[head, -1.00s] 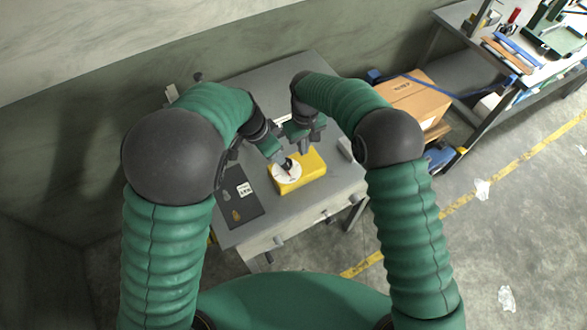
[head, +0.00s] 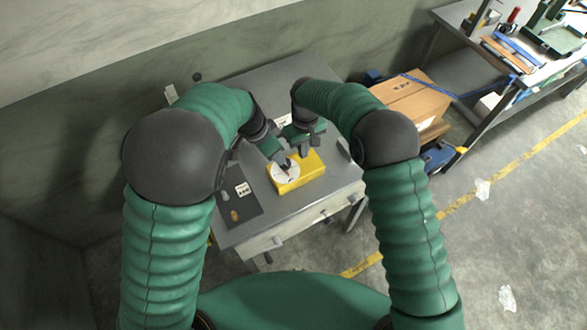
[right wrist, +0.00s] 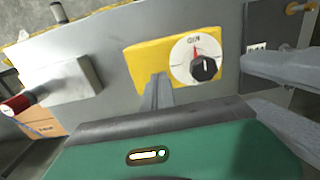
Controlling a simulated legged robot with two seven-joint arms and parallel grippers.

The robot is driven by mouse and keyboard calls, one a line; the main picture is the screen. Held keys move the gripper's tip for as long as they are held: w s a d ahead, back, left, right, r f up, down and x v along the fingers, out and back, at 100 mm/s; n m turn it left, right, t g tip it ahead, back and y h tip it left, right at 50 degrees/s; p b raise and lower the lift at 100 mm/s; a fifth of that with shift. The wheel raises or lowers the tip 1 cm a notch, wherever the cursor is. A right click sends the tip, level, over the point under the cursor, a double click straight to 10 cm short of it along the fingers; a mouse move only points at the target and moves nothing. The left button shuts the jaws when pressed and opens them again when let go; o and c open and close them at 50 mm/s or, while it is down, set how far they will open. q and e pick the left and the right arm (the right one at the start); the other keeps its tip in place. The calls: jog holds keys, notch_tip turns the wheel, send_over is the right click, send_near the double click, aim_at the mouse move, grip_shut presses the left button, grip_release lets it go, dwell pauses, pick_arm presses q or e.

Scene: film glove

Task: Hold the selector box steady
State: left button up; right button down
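The yellow selector box (head: 312,172) sits on the grey table, with a white round dial and black knob on its face. In the right wrist view the box (right wrist: 143,62) shows its dial (right wrist: 182,62), a red mark and the knob (right wrist: 205,68). My right gripper (head: 307,147) is at the far side of the box. In its wrist view its fingers (right wrist: 157,90) are together, with nothing visible between them, in front of the box's edge; contact is unclear. My left gripper (head: 284,161) is close to the dial; in the right wrist view its fingers (right wrist: 247,82) are spread, beside the knob.
A dark mat (head: 240,205) with small parts and a label lies left of the box. A grey block (right wrist: 62,82) with a red-ended handle stands on the other side. A cardboard box (head: 408,92) and a second bench (head: 455,70) are to the right.

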aim_at(304, 163)
jog(key=shift+d+f, duration=0.4)
jog(key=shift+f, duration=0.15)
jog(key=shift+a+f, duration=0.1)
jog(key=shift+f, duration=0.1)
jog(key=shift+a, duration=0.2)
pick_arm(q)
jog(key=shift+d, duration=0.2)
pick_arm(e)
jog(key=shift+d+f, duration=0.1)
jog(key=shift+f, duration=0.1)
jog(key=shift+d+f, duration=0.1)
jog(key=shift+f, duration=0.6)
pick_arm(q)
jog(key=shift+s, duration=0.1)
pick_arm(e)
jog(key=shift+s+f, duration=0.25)
jog(key=shift+f, duration=0.05)
dwell(0.7)
